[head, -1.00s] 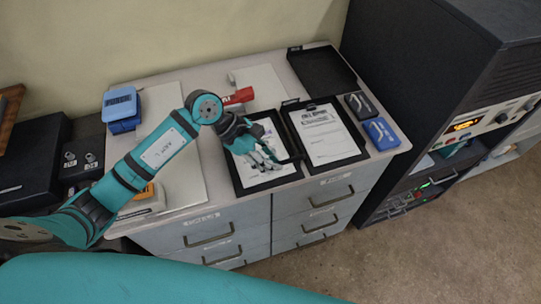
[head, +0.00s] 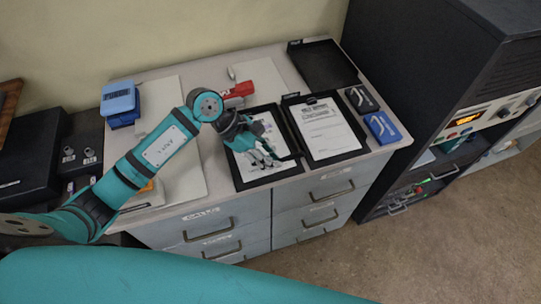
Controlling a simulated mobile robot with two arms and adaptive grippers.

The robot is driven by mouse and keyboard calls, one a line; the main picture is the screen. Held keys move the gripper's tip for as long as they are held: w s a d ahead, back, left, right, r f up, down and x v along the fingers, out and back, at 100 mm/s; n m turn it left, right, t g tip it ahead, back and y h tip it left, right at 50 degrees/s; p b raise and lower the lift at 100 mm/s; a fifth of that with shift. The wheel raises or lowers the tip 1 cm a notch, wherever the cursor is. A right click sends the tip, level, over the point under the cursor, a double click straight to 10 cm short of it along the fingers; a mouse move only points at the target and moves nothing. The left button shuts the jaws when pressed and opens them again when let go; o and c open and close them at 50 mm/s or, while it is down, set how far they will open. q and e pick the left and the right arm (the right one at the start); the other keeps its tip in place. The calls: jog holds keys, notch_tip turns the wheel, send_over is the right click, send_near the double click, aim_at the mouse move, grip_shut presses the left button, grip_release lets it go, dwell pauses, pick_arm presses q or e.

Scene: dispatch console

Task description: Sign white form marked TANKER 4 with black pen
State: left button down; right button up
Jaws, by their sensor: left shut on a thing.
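My left gripper (head: 262,150) is shut over the left black tray (head: 240,184), pointing down at the white form (head: 245,166) in it. A thin dark thing, which looks like the black pen (head: 289,158), shows at its fingers, mostly hidden by them. I cannot tell whether its tip touches the paper. The gripper covers part of this form, and its marking cannot be read. A second white form (head: 325,131) with a dark heading and printed lines lies in the right black tray (head: 340,161); its heading is too small to read. My right gripper is not in view.
Black (head: 361,99) and blue (head: 382,127) boxes stand right of the trays. An empty black tray (head: 325,66) is at the back. A red thing (head: 238,90) lies behind the gripper, and a blue box (head: 119,102) stands at the left. A dark equipment rack (head: 405,95) bounds the right.

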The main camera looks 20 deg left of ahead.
pick_arm(q)
jog(key=shift+f+b, duration=0.45)
dwell(0.6)
jog(key=shift+w, duration=0.1)
jog(key=shift+w+d+b, duration=0.1)
jog(key=shift+d+b, duration=0.05)
jog(key=shift+b, duration=0.15)
jog(key=shift+w+d, duration=0.15)
jog(key=shift+w, duration=0.1)
jog(key=shift+w+d+b, duration=0.1)
jog(key=shift+w+b, duration=0.1)
jog(key=shift+b, duration=0.25)
jog(key=shift+w+d, duration=0.25)
jog(key=shift+w, duration=0.05)
jog(key=shift+d+b, duration=0.1)
jog(key=shift+b, duration=0.25)
